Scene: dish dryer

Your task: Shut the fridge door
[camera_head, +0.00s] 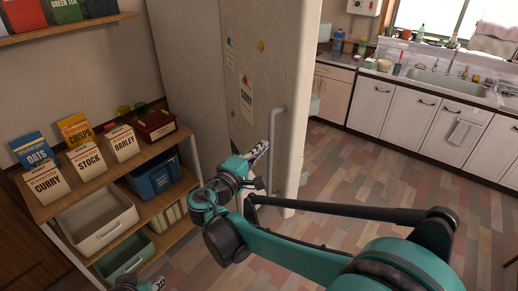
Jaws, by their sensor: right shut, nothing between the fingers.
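The tall beige fridge (188,65) stands at the middle back. Its door (275,70) stands open, with its outer face towards me and pale green inner shelves showing past its right edge. A grey vertical handle (273,140) runs down the door's outer face. My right gripper (262,149) is shut and empty, just left of the handle in the picture, in front of the door's face. I cannot tell whether it touches the door. My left gripper (157,285) barely shows at the bottom edge, and its fingers are mostly out of frame.
A wooden shelf rack (165,206) with food boxes and bins stands at the left, close to my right gripper. A kitchen counter with a sink (435,79) and white cabinets runs along the back right. The tiled floor (345,175) right of the door is clear.

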